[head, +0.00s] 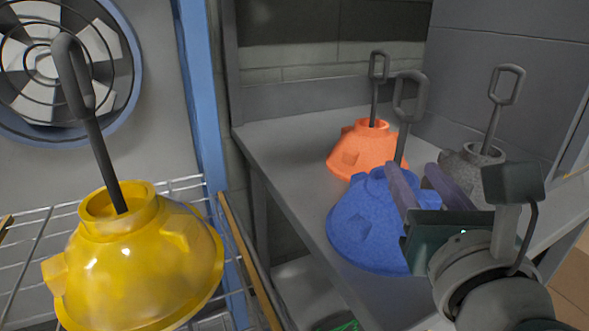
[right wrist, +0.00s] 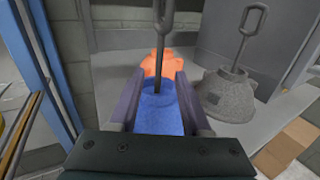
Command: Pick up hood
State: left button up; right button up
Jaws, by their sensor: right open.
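A blue hood (head: 362,226) with a dark looped handle stands on the grey shelf. My right gripper (head: 418,170) is open and close to it, partly covering its right side in the head view. In the right wrist view the blue hood (right wrist: 160,115) and its rod lie between the open fingers (right wrist: 158,85); I cannot tell if they touch. An orange hood (head: 362,150) stands behind it, and a grey speckled hood (head: 470,158) stands to the right, partly hidden by my gripper. A yellow hood (head: 150,260) is at the left. My left gripper is not in view.
The grey shelf (head: 290,150) has bare room left of the orange hood. A blue post (head: 200,90) and wire rack (head: 30,235) lie to the left, with a fan (head: 50,65) on the wall. Walls close in the back.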

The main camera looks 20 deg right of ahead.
aim_at(400, 157)
jog(key=x, duration=0.3)
jog(key=shift+w+f, duration=0.2)
jog(key=x, duration=0.4)
jog(key=b+x, duration=0.1)
jog(key=x, duration=0.1)
jog(key=shift+w+f, duration=0.25)
jog(key=shift+f, duration=0.15)
jog(key=shift+c, duration=0.4)
grip_shut()
dwell(0.4)
